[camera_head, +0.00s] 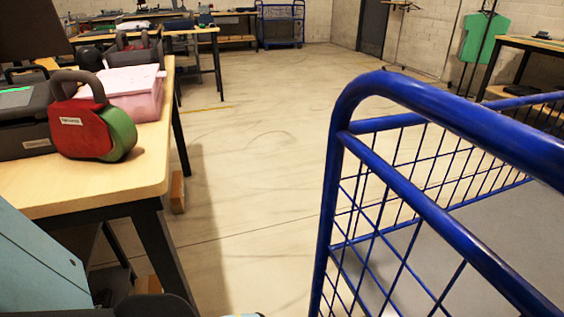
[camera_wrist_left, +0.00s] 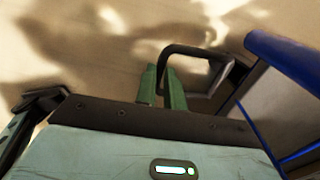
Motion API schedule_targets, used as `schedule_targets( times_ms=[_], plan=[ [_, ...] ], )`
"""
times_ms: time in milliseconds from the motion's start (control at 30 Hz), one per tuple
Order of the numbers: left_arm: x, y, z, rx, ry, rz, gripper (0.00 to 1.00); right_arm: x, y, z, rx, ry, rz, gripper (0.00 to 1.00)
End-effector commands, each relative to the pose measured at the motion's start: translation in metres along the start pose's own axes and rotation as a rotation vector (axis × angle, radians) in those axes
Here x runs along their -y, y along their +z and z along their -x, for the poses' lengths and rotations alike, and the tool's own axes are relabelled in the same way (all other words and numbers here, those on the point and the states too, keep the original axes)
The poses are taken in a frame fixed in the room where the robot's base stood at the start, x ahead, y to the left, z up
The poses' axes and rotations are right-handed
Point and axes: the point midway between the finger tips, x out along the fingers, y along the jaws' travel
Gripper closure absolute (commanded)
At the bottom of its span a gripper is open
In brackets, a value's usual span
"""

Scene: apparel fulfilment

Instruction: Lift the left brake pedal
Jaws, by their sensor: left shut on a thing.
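In the left wrist view, the brake pedal is a dark loop-shaped bar (camera_wrist_left: 196,50) low over the floor, beside the blue cart frame (camera_wrist_left: 276,52). My left gripper (camera_wrist_left: 161,76) has its two green fingers close together around the near left side of this bar, shut on it. My right gripper is in neither view.
A wooden table (camera_head: 95,187) stands close on the left, with a red and green handled device (camera_head: 92,130), a pink box (camera_head: 137,90) and a dark case (camera_head: 25,120). Open floor (camera_head: 255,150) lies between table and cart. Another blue cart (camera_head: 281,22) stands far back.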

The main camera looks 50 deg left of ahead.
Motion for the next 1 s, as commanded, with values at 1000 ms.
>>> schedule_targets(
  times_ms=[1000],
  plan=[
    [0.004,-0.001,0.055,-0.002,-0.014,-0.002,0.68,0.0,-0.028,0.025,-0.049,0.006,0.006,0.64]
  ],
)
